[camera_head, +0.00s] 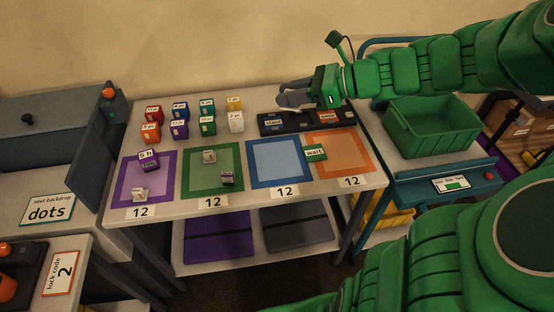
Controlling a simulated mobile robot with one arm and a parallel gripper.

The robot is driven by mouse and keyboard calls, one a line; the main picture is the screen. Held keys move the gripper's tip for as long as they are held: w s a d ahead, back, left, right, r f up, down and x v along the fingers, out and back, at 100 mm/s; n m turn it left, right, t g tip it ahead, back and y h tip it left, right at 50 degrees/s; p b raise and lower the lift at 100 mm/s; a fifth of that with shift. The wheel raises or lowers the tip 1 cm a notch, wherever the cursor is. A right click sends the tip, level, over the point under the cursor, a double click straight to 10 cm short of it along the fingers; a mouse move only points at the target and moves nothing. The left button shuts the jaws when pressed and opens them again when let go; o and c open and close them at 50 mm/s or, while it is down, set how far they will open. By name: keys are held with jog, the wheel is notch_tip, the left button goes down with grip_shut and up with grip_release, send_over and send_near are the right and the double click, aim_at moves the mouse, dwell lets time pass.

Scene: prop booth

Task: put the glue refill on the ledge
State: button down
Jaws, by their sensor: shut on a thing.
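My gripper (293,98) is above the back right of the table, just behind a long dark tray (284,130) with small label cards. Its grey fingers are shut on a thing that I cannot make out. No object is clearly marked as the glue refill. I cannot tell which surface is the ledge.
Purple, green, blue (253,180) and orange (369,166) framed squares lie on the table (110,212). Small blocks stand on the purple and green ones. A green "wait" card (314,153) lies between blue and orange. A green crate (432,128) stands right.

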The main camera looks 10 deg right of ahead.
jog(key=shift+s+f, duration=0.15)
jog(key=shift+s, duration=0.1)
notch_tip(320, 180, down, 20)
send_over(277, 160)
notch_tip(277, 160, down, 10)
jog(key=shift+s+r, duration=0.1)
jog(key=shift+r, duration=0.1)
jog(key=shift+w+f, duration=0.2)
jog(key=shift+f, duration=1.55)
jog(key=shift+f, duration=0.1)
jog(key=c, duration=0.9)
grip_release()
